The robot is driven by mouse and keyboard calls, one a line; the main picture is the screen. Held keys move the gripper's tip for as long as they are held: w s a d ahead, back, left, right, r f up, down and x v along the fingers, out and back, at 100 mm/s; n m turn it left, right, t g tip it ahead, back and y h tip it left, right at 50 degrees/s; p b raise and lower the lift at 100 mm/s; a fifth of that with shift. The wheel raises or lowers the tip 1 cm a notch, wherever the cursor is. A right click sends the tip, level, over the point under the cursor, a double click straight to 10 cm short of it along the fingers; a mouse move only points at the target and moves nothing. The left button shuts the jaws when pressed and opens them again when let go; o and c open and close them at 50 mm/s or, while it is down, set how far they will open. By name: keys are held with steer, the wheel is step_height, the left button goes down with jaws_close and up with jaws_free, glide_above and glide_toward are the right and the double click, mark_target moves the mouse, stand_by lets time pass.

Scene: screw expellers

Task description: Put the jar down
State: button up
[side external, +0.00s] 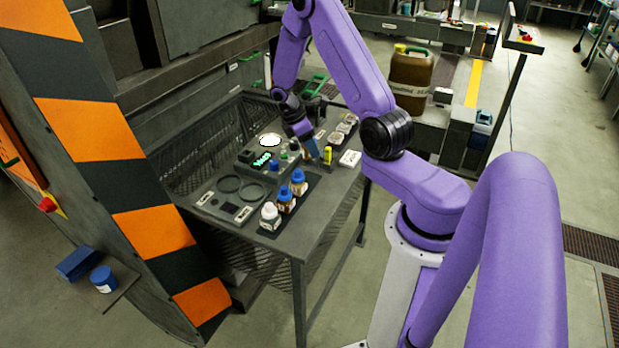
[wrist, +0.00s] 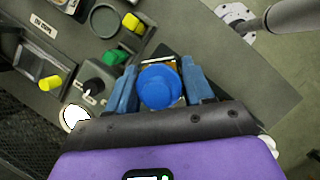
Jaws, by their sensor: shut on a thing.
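My gripper (wrist: 161,88) is shut on a blue-capped jar (wrist: 158,86), with one blue finger on each side of the cap. The wrist view looks down on the cap, so most of the jar's body is hidden. In the side view my gripper (side external: 312,150) is low over the far right part of the grey table (side external: 247,232). The held jar is hard to make out there, and I cannot tell whether its base touches the surface.
Two brown bottles with blue caps (side external: 286,200) and a white bottle (side external: 269,216) stand in a row at the table's right edge. A control box (side external: 262,160) with buttons is left of my gripper. Small white boxes (side external: 350,158) lie to the right. A blue jar (side external: 103,279) stands on a side shelf.

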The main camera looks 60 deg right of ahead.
steer(key=shift+f, duration=4)
steer(key=shift+f, duration=0.15)
steer(key=o, duration=1.3)
